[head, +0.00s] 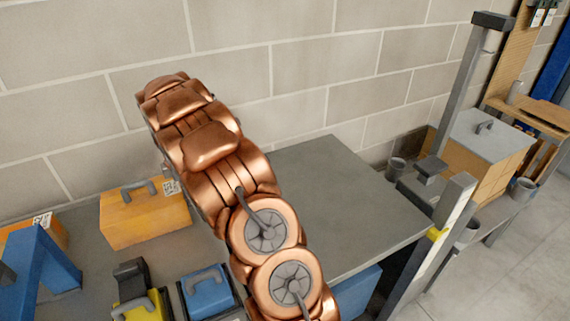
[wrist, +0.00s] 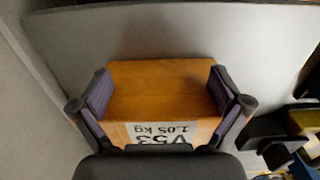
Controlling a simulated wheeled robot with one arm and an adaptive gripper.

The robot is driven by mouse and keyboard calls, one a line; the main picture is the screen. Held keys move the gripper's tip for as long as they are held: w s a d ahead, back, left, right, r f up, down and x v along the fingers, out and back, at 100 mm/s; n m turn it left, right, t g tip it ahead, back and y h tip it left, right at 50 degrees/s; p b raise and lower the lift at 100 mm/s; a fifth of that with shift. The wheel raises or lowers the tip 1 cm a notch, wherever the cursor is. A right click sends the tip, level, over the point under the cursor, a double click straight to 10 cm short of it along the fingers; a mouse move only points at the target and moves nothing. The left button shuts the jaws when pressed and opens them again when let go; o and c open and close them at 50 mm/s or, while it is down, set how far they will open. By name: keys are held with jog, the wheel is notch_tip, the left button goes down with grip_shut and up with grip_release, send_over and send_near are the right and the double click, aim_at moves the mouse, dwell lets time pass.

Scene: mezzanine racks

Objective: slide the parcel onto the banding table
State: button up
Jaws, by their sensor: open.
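The parcel (wrist: 160,88) is an orange-brown box with a white label reading V53 and 1.05 kg, upside down in the wrist view. My gripper (wrist: 160,78) is open, with one purple-padded finger on each side of the parcel and its dark palm close to the labelled end. I cannot tell whether the fingers touch it. In the head view my copper arm hides the gripper. A plain grey tabletop (head: 340,205), which looks like the banding table, lies right of my arm; its join with the left bench is hidden.
An orange box with a handle (head: 145,215), a blue handled item (head: 207,292), a black-and-yellow item (head: 135,285) and a blue stand (head: 45,262) occupy the left bench. A block wall (head: 310,60) runs behind. Grey posts (head: 432,245) stand past the right edge.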

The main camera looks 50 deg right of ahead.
jog(key=shift+w+a, duration=0.3)
jog(key=shift+a, duration=0.3)
jog(key=shift+w+a, duration=0.3)
jog(key=shift+a, duration=0.25)
dwell(1.6)
jog(key=shift+s+d+r+b, duration=0.1)
jog(key=shift+s+d+b, duration=0.25)
jog(key=shift+d, duration=0.35)
jog(key=shift+s+d+b, duration=0.2)
jog(key=shift+s+d, duration=0.1)
jog(key=shift+d, duration=0.4)
notch_tip(320, 180, up, 13)
jog(key=p, duration=0.1)
jog(key=shift+p, duration=0.3)
dwell(0.5)
jog(key=shift+s+a, duration=0.1)
